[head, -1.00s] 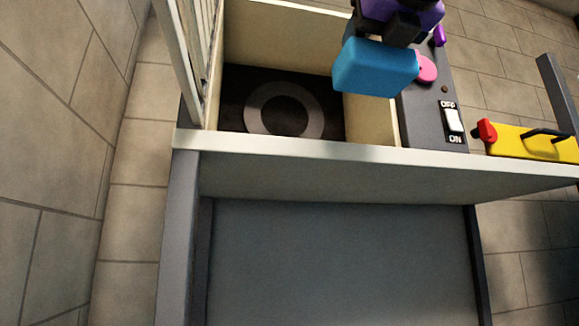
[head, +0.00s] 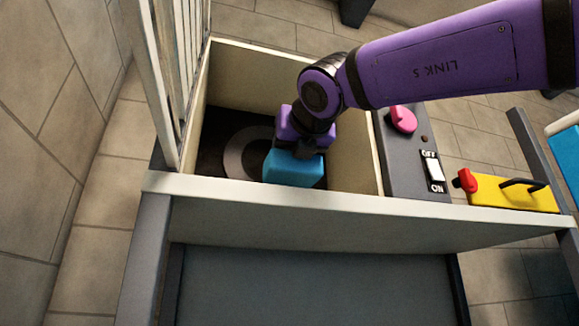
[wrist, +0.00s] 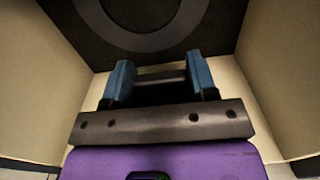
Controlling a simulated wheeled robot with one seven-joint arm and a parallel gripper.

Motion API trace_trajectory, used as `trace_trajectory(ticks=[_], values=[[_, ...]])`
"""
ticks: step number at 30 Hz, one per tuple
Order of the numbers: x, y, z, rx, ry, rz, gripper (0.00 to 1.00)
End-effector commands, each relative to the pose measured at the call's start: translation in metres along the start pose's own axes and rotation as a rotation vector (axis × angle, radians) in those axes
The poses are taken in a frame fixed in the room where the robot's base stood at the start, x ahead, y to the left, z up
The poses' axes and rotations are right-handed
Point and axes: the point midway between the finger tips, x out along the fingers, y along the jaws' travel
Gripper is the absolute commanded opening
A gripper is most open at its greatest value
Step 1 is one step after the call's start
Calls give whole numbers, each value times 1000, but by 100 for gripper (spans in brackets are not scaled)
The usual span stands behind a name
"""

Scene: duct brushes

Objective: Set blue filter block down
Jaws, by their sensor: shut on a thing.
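The blue filter block (head: 292,169) is inside the cream-walled box (head: 352,150), in its near right part. My gripper (head: 302,148) is shut on it from above. The block covers part of the right side of a grey ring (head: 238,160) on the box's dark floor. Whether the block touches the floor cannot be told. In the wrist view, my gripper (wrist: 162,82) points toward the dark floor and grey ring (wrist: 140,38), with blue parts at both sides; the block is not clearly seen there.
A slatted panel (head: 180,60) stands at the box's left. A grey control strip on the right carries a pink knob (head: 402,119) and an OFF/ON switch (head: 433,172). A yellow piece (head: 510,192) with a red knob lies farther right. The left floor inside is clear.

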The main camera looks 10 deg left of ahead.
Motion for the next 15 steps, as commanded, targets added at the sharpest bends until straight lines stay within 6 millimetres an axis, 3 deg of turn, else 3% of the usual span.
trace_trajectory(ticks=[6,15], values=[[10,3,-3,0,-1,0,25],[10,2,-34,-1,-1,-2,25]])
